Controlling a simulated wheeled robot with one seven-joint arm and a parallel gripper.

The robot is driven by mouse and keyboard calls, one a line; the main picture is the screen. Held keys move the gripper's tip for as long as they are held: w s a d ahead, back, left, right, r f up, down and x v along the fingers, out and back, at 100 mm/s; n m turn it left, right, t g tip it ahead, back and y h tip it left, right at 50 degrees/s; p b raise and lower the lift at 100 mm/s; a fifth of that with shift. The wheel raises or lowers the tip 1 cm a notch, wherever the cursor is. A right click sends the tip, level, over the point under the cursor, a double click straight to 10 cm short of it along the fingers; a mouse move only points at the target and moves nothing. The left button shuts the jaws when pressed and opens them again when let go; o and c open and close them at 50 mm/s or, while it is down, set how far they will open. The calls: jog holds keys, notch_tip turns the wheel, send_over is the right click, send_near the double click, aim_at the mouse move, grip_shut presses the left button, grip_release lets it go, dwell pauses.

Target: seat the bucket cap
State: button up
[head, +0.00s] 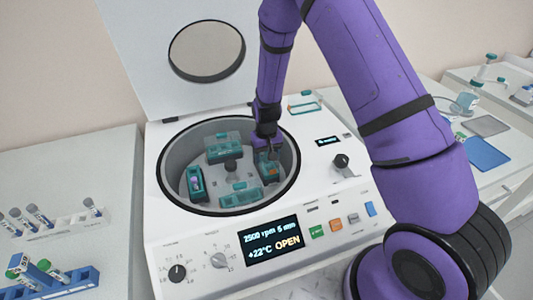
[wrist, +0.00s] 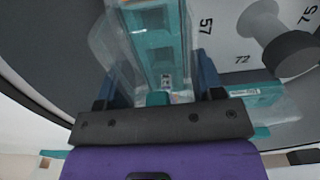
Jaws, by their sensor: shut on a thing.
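My gripper (head: 271,152) reaches down into the open centrifuge bowl at its right side. In the wrist view its two dark blue fingers (wrist: 162,75) are shut on a clear cap (wrist: 112,42) with a teal grip. The cap is at a teal bucket (wrist: 158,48); I cannot tell whether it is seated or just above it. That right bucket (head: 270,172) shows partly below the gripper in the head view, with something orange in it. Other teal buckets stand at the back (head: 224,152), left (head: 195,184) and front (head: 240,196) of the rotor.
The centrifuge lid (head: 175,75) stands open behind the bowl. A teal-edged clear piece (head: 304,106) lies on the deck at the back right. Tube racks (head: 52,285) stand on the left bench. The bowl rim (head: 163,190) surrounds the gripper closely.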

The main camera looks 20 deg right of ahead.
jog(key=shift+f, duration=0.2)
jog(key=shift+f, duration=0.25)
dwell(0.4)
jog(key=o, duration=1)
jog(key=shift+r, duration=0.1)
notch_tip(320, 180, up, 11)
jog(key=shift+f, duration=0.2)
jog(key=shift+c, duration=0.3)
